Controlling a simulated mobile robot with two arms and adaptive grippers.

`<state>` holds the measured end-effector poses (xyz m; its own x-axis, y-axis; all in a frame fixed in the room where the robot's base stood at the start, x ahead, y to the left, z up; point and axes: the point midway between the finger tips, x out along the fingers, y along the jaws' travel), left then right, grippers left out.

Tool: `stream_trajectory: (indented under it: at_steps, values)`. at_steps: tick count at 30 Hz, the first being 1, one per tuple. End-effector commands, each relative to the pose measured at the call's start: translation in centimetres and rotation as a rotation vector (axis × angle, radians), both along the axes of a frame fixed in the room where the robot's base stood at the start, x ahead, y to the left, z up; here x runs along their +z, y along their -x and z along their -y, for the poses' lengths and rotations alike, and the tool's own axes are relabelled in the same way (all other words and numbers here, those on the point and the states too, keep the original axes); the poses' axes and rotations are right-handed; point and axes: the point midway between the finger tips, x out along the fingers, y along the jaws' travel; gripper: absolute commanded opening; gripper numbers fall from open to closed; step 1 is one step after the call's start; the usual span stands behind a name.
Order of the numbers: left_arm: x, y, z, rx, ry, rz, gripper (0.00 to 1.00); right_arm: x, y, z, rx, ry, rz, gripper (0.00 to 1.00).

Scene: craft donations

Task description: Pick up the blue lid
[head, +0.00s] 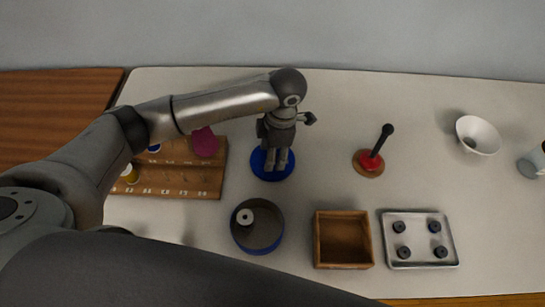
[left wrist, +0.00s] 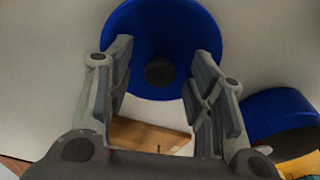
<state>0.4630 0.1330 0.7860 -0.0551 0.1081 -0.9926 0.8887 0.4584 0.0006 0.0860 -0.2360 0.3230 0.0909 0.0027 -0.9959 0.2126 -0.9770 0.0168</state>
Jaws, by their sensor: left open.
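The blue lid (head: 257,163) lies flat on the pale table near the middle of the head view. It is a round disc with a dark knob, which shows in the left wrist view (left wrist: 160,32). My left gripper (head: 277,167) points down over the lid and hides part of it. In the left wrist view its fingers (left wrist: 162,75) are apart, one on each side of the dark knob. I cannot tell whether they touch the lid. My right gripper is not in view.
A blue round container (head: 258,240) with a small pale ring inside stands just below the lid. A wooden pegboard (head: 180,188) is left. A red-based stick (head: 371,162), wooden box (head: 344,262), metal tray (head: 420,262) and white bowl (head: 478,136) are right.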

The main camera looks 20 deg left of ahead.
Motion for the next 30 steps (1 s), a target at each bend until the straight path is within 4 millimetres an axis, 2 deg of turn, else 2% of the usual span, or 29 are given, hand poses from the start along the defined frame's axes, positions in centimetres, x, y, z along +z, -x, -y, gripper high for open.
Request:
stream_trajectory:
  at_steps: [2, 12, 23, 26, 30]
  values:
    - [0.0, 0.0, 0.0, 0.0, 0.0, 0.0, 0.48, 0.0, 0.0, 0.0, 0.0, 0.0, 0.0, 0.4]
    - [0.1, 0.0, 0.0, 0.0, 0.001, 0.0, 0.06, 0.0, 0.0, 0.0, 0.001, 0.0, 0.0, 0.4]
    - [0.4, -0.1, 0.0, 0.0, 0.002, 0.001, 0.05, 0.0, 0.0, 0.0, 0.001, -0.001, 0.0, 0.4]
    - [1.2, -0.1, 0.1, 0.0, 0.003, 0.003, 0.05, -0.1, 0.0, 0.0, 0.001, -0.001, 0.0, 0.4]
    - [3.2, -0.2, 0.1, -0.001, 0.003, 0.005, 0.05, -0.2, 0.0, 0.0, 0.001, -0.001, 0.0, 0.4]
